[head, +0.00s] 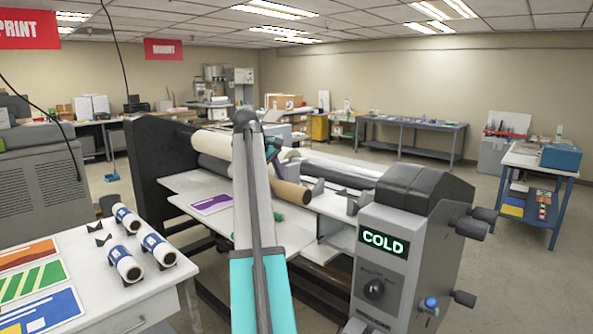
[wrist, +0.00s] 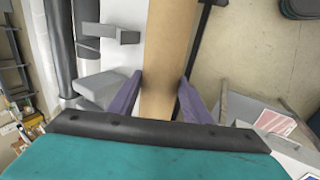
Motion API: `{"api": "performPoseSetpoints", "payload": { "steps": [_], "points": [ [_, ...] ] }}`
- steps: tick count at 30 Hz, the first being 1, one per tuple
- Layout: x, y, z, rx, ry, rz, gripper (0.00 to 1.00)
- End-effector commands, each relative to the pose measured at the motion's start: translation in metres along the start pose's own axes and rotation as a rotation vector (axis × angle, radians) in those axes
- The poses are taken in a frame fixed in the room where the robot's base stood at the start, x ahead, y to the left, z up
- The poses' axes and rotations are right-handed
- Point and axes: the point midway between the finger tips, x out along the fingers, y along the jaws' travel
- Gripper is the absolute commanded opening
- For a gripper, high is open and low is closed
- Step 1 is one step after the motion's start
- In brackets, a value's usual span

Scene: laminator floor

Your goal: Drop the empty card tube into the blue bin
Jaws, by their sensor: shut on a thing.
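The card tube (wrist: 168,45) is plain brown. In the wrist view it runs up between the two purple fingers of my gripper (wrist: 160,82), which is shut on it. No other blue bin is clear.
The laminator (head: 402,210) with its COLD display fills the middle. A white table (head: 120,300) at the lower left carries prints and several white rolls (head: 158,250). A blue dustpan-like thing (head: 112,175) lies on the floor. Floor (head: 480,255) is free at right.

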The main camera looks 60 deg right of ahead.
Motion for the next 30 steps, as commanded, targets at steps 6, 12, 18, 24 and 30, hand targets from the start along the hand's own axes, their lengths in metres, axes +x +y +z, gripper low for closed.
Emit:
{"api": "performPoseSetpoints", "payload": {
  "steps": [6,12,18,24,30],
  "points": [
    [0.016,-0.08,-0.04,-0.019,0.008,0.0,0.32],
    [0.027,-0.15,-0.07,-0.031,0.013,0.0,0.32],
    [0.036,-0.224,-0.093,-0.044,0.02,0.0,0.32],
    [0.044,-0.3,-0.109,-0.058,0.027,0.001,0.32],
    [0.05,-0.377,-0.117,-0.073,0.034,0.0,0.32]
  ]
}}
